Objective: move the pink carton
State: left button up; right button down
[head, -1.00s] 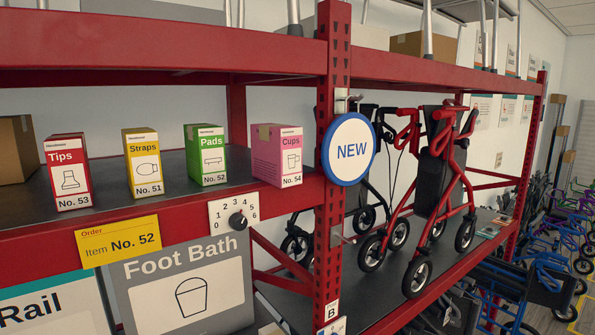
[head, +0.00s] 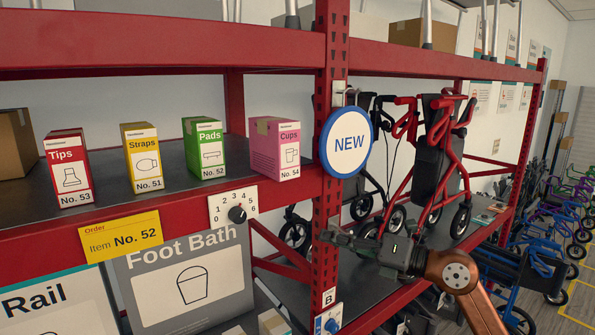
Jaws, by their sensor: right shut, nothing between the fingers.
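The pink carton (head: 275,148), labelled Cups No. 54, stands upright on the dark shelf (head: 105,185) of the red rack, at the right end of a row of cartons. It is just left of the red upright post. My right gripper (head: 326,237) comes in from the lower right, in front of the post. It is below and to the right of the pink carton, apart from it. Its fingers point left and are shut with nothing held. My left gripper is not in view.
The green Pads carton (head: 205,150) stands left of the pink one, then the yellow Straps carton (head: 142,158) and red Tips carton (head: 68,168). A round NEW sign (head: 346,143) hangs on the post. A dial (head: 237,213) sits on the shelf's front edge. A red rollator (head: 430,165) stands right.

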jog(key=s+a+r+n+t+h, duration=0.2)
jog(key=s+r+n, duration=0.2)
jog(key=s+r, duration=0.55)
jog(key=t+h+p, duration=0.1)
jog(key=t+h, duration=0.2)
jog(key=t, duration=0.1)
send_near(288, 163)
jog(key=shift+n, duration=0.3)
jog(key=p+x, duration=0.5)
jog(key=x, duration=0.2)
jog(key=shift+d, duration=0.1)
